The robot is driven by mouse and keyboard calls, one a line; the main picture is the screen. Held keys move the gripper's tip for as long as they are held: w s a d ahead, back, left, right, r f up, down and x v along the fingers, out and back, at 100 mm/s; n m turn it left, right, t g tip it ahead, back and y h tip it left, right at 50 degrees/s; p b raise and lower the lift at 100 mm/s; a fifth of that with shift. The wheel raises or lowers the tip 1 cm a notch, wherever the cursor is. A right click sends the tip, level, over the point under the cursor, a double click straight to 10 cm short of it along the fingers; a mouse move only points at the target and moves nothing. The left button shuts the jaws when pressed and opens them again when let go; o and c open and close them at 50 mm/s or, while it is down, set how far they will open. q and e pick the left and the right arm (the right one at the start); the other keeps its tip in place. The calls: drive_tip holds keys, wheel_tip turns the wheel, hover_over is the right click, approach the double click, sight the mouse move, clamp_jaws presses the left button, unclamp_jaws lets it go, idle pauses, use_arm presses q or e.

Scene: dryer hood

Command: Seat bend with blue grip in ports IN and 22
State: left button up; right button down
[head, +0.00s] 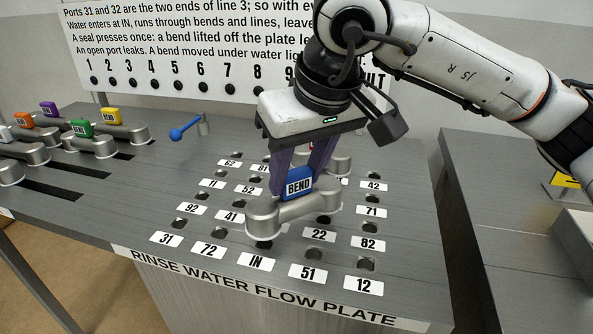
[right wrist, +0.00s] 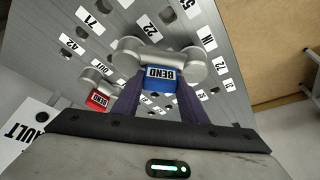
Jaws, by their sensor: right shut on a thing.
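The silver bend with the blue grip (head: 298,184) is held by its grip in my right gripper (head: 300,172), which is shut on it. The bend is roughly level, its near-left end just over the hole above the IN label (head: 257,262) and its far-right end near the hole above the 22 label (head: 319,234). Dark hole edges show below both ends, so it looks slightly above the plate; exact contact I cannot tell. In the right wrist view the blue grip (right wrist: 159,77) sits between the fingers. My left gripper is not in view.
Another bend with a red grip (right wrist: 97,99) stands on the plate behind, mostly hidden in the head view. A blue-handled lever (head: 185,131) is at the back left. Several bends, including a green one (head: 82,128), lie in the slotted area at left. The front-right ports are uncovered.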

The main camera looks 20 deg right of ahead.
sight(296, 200)
idle(0.6)
idle(0.4)
drive_tip(key=shift+f+b, duration=0.35)
drive_tip(key=shift+b, duration=0.15)
drive_tip(key=shift+f, duration=0.1)
drive_tip(key=shift+f+b, duration=0.65)
drive_tip(key=shift+f, duration=0.1)
drive_tip(key=c, duration=1.5)
unclamp_jaws()
drive_tip(key=shift+c, duration=0.2)
drive_tip(key=o, duration=0.5)
